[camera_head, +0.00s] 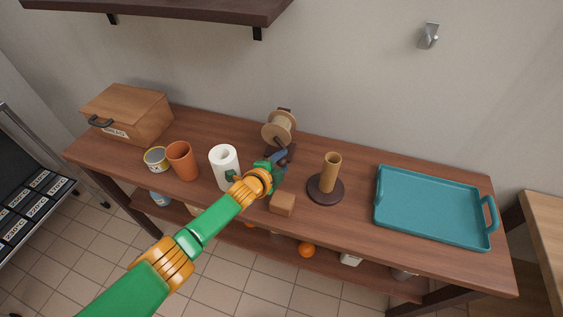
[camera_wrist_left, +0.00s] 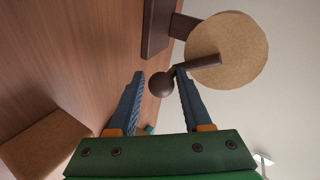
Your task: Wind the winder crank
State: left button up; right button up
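The winder (camera_head: 279,128) stands at the back of the wooden table, a pale spool on a dark stand. In the left wrist view its round tan spool face (camera_wrist_left: 235,40) shows at upper right. A dark crank arm (camera_wrist_left: 205,62) runs from it to a round dark knob (camera_wrist_left: 161,85). My left gripper (camera_head: 280,156) is in front of the winder and partly hides its lower part. In the left wrist view the gripper (camera_wrist_left: 160,78) is open, with the knob between its blue fingertips, close to the right one. I cannot tell whether they touch. My right gripper is not in view.
A brown block (camera_head: 282,204) and an upright wooden cylinder on a dark base (camera_head: 326,188) stand near my left gripper. A paper roll (camera_head: 224,166), an orange cup (camera_head: 182,161), a can (camera_head: 156,159) and a wooden box (camera_head: 128,112) are left. A teal tray (camera_head: 430,207) lies right.

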pick_arm(q)
jog(key=p+v, duration=0.4)
jog(key=v, duration=0.2)
jog(key=shift+r, duration=0.1)
jog(key=shift+s+a+r+p, duration=0.15)
jog(key=shift+s+a+p, duration=0.15)
jog(key=shift+s, duration=0.15)
